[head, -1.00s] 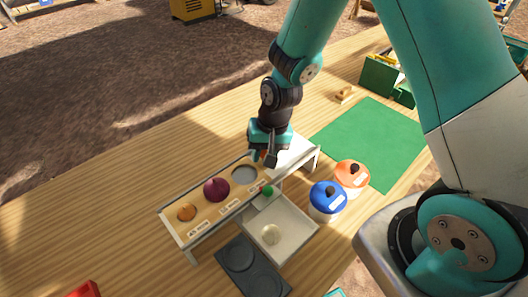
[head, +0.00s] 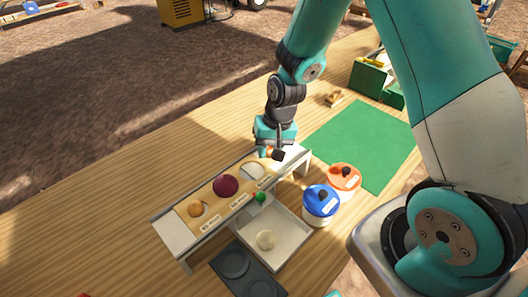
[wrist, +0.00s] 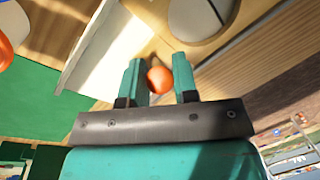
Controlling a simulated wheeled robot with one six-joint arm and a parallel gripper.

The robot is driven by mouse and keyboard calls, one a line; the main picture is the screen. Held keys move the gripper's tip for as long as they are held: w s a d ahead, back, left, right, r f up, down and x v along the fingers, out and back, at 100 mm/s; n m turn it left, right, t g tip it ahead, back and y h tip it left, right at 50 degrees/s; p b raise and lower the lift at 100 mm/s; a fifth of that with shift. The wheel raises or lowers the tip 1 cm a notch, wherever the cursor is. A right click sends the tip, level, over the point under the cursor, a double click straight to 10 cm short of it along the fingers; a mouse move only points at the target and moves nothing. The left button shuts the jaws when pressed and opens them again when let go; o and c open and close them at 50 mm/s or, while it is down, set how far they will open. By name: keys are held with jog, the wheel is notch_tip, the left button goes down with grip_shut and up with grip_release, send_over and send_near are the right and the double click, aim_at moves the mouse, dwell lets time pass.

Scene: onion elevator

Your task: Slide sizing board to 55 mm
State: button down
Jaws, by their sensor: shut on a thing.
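The wooden sizing board (head: 212,203) lies on a raised pale rail stand (head: 172,237). An orange-brown onion (head: 196,209) and a purple onion (head: 225,186) sit at its left and middle holes. The right hole (head: 252,171) shows white beneath, without an onion. Small labels mark the holes; I cannot read them. My gripper (head: 270,152) is at the board's far right end. In the wrist view my gripper (wrist: 158,82) is shut on a round orange knob (wrist: 158,80) between its fingers. Part of the board and a hole (wrist: 198,15) show beyond it.
Blue-lidded (head: 321,204) and orange-lidded (head: 344,177) pots stand right. A dark plate (head: 248,270) lies in front. A green mat (head: 365,140) is clear.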

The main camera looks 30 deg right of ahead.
jog(key=shift+w+d, duration=0.3)
jog(key=shift+d, duration=0.55)
jog(key=shift+w+d, duration=0.25)
jog(key=shift+d, duration=0.6)
jog(key=c, duration=0.8)
grip_release()
jog(key=shift+r, duration=0.1)
jog(key=shift+r+p, duration=2.65)
jog(key=shift+r, duration=0.3)
